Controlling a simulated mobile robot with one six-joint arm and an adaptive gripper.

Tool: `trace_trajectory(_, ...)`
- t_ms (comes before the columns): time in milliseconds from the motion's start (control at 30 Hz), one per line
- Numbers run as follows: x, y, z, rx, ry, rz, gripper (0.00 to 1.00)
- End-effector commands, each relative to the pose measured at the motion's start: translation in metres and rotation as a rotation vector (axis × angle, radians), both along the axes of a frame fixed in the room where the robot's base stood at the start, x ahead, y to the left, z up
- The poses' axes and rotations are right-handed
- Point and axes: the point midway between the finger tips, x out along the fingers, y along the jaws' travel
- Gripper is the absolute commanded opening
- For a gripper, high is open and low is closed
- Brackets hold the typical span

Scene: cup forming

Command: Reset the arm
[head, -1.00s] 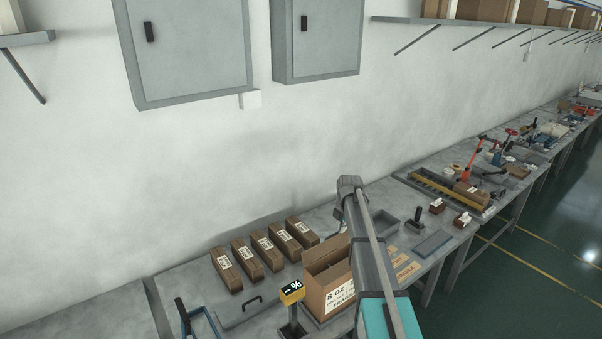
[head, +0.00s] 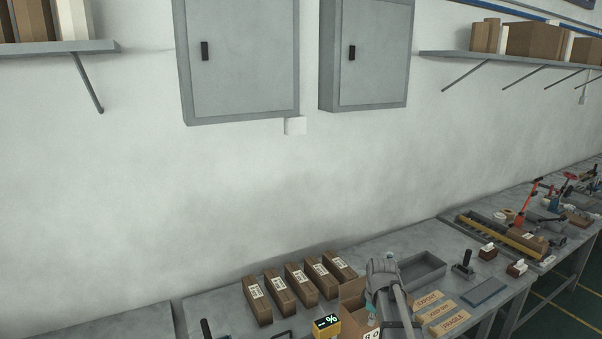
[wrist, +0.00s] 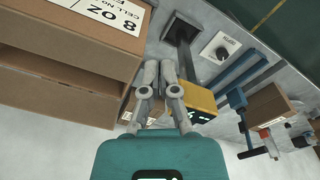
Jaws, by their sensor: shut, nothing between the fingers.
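My arm (head: 385,280) shows at the lower middle right of the head view, in front of an open cardboard box. My gripper (wrist: 160,72) is in the wrist view, with its two fingers together and nothing between them. In the wrist view the box (wrist: 60,75) with its "8 OZ" label fills the left side, beside the fingers. A yellow display unit (wrist: 203,100) is just right of the fingers; whether they touch it cannot be told. The fingertips cannot be made out in the head view.
Several taped brown cartons (head: 298,284) stand in a row on the grey workbench (head: 215,300). The yellow display (head: 327,325) stands in front of them. A grey tray (head: 422,270) and label plates (head: 440,311) lie right of my arm. Wall cabinets (head: 240,60) hang above.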

Motion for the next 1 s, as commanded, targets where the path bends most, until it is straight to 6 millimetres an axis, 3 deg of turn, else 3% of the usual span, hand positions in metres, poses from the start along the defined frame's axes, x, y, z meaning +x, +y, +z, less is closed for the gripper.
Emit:
trace_trajectory(33, -0.016, 0.004, -0.013, 0.001, 0.005, -0.062, 0.0)
trace_trajectory(600, -0.129, 0.035, -0.079, 0.0, 0.046, -0.797, 0.0)
trace_trajectory(800, -0.15, 0.04, -0.09, -0.003, 0.051, -0.954, 0.0)
trace_trajectory(1000, -0.153, 0.04, -0.091, -0.004, 0.053, -0.999, 0.0)
